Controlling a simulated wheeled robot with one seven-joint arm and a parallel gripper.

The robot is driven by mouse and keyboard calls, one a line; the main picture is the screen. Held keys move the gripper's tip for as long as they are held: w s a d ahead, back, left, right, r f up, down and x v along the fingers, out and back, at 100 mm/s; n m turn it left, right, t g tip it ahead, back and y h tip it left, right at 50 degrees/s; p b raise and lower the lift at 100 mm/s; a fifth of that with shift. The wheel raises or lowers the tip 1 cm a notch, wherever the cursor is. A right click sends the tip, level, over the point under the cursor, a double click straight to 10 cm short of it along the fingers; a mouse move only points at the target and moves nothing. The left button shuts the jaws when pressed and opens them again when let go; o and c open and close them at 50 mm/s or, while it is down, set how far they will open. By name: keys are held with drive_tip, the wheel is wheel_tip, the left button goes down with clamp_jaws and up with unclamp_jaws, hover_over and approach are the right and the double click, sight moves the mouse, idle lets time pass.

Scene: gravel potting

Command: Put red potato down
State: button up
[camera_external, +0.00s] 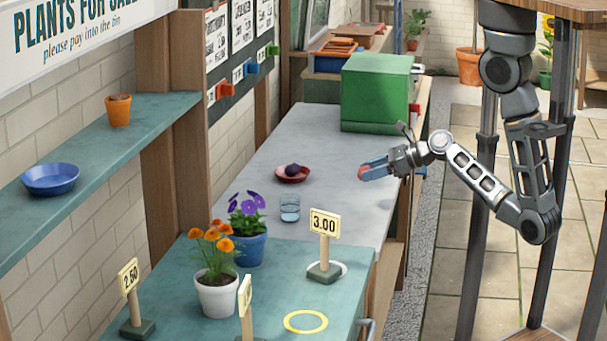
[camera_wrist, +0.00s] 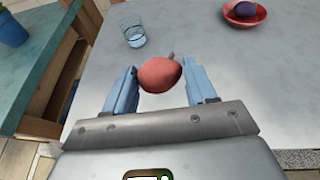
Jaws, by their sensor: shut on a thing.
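My gripper (camera_wrist: 161,88) is shut on a red potato (camera_wrist: 159,74), which sits between the two blue fingers in the wrist view. The potato looks round with a small dark stub on top. In the external view my gripper (camera_external: 374,170) is at the right edge of the grey worktop, and the potato (camera_external: 362,173) shows only as a small red patch at the fingertips. The potato appears held above the worktop (camera_external: 330,215); the exact height is hard to tell.
A red dish (camera_external: 306,178) holding a dark purple thing (camera_external: 292,170) stands left of my gripper. A glass (camera_external: 290,208) stands nearer the front. A green box (camera_external: 376,90) is behind. Flower pots and price signs occupy the teal counter (camera_external: 180,290). The grey worktop's middle is clear.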

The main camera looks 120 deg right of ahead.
hover_over(357, 224)
wheel_tip(357, 224, down, 5)
drive_tip(key=shift+w+a+f, duration=0.15)
drive_tip(key=shift+f, duration=0.05)
drive_tip(key=shift+f+b, duration=0.6)
drive_tip(key=shift+f, duration=1.3)
drive_tip(key=shift+f, duration=0.1)
drive_tip(key=o, duration=1)
drive_tip(key=shift+o, duration=0.2)
drive_tip(key=v, duration=1.2)
